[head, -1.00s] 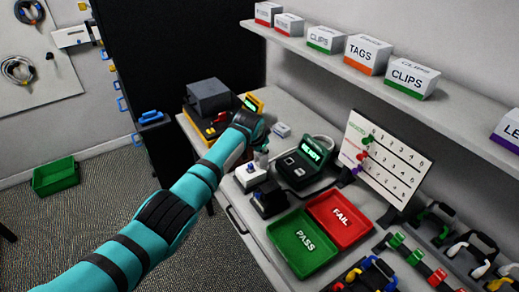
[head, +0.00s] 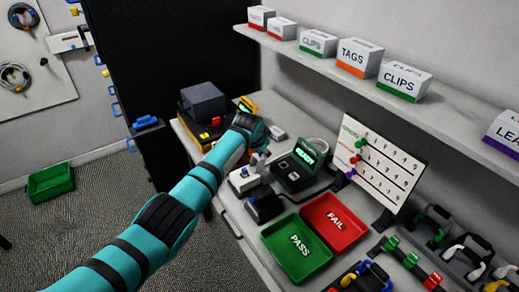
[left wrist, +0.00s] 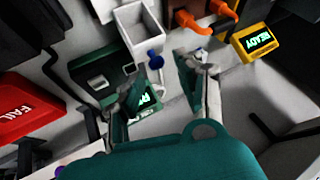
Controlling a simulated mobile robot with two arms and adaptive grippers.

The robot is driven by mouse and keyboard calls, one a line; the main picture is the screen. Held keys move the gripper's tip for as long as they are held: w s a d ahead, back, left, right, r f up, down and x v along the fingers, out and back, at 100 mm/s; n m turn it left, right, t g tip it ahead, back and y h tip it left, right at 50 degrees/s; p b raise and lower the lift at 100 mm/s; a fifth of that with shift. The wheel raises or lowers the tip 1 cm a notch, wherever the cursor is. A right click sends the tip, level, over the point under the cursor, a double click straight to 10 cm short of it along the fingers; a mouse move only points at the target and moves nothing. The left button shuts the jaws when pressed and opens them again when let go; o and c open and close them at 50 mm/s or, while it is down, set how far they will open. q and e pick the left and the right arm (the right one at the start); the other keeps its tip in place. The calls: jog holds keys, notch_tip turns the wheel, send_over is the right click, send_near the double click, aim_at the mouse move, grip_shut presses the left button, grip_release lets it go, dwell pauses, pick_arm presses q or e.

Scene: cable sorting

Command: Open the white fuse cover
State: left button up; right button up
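A small white box (head: 277,132), which I take to be the fuse cover, sits on the bench between the green tester and the yellow meter. In the left wrist view the white box (left wrist: 145,28) shows pale walls around a grey face, with a blue knob (left wrist: 155,60) at its near end. I cannot tell whether it is open. My left gripper (head: 261,153) is low over the bench, close in front of the box. Its fingers (left wrist: 160,82) are spread with nothing held between them, just short of the knob. My right gripper is not in view.
The dark green tester (head: 298,170) reads READY, and the yellow meter (left wrist: 258,40) stands on the other side. The green PASS tray (head: 297,247) and red FAIL tray (head: 335,223) lie nearer. A shelf of boxes (head: 400,82) overhangs the back.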

pick_arm(q)
jog(key=shift+a+f, duration=0.2)
jog(key=shift+a, duration=0.05)
jog(key=shift+s+a+r, duration=0.15)
jog(key=shift+s+r, duration=0.05)
jog(key=v, duration=1.1)
jog(key=shift+d+r, duration=0.2)
jog(key=shift+r, duration=0.05)
